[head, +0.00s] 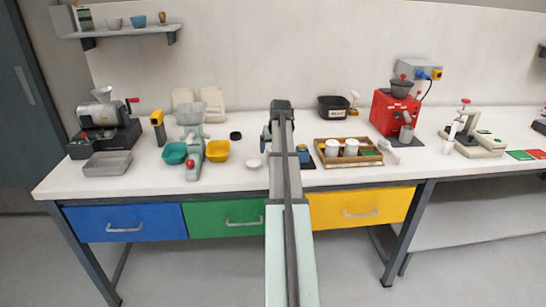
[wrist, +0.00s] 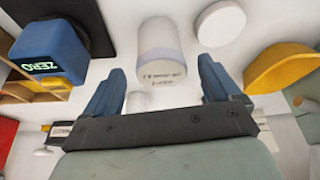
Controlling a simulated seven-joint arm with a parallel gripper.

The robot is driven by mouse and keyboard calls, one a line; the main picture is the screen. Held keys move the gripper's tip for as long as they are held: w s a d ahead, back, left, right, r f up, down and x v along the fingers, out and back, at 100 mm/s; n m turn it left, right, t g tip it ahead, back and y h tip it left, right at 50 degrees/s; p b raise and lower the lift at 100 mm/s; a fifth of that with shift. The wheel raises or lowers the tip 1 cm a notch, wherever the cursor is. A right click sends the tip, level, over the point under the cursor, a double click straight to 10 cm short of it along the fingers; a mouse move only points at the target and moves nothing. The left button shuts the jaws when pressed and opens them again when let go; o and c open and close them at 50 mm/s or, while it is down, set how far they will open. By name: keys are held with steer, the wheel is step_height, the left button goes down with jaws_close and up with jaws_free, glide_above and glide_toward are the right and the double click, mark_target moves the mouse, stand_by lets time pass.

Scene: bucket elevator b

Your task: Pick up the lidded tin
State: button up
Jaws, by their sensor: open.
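A pale cylindrical tin (wrist: 160,38) shows in the wrist view, just beyond my fingertips and centred between them. It has a grey-white body, and small dark print on its near end, too small to read. It looks like the lidded tin. My gripper (wrist: 162,72) is open, with one blue finger to each side and nothing held. The tin appears a little ahead of the fingertips; I cannot tell how far. In the head view my own arm hides the gripper and the tin.
A blue device with a ZERO display (wrist: 48,52) is left of the tin. A white disc (wrist: 221,23) and a yellow bowl (wrist: 282,68) are right of it. A small white cylinder (wrist: 138,101) shows between the fingers. A wooden tray with white cups (head: 322,158) stands nearby.

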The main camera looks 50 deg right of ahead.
steer(key=x, duration=0.3)
steer(key=shift+a+f, duration=0.1)
steer(key=shift+f, duration=0.15)
steer(key=c, duration=1.2)
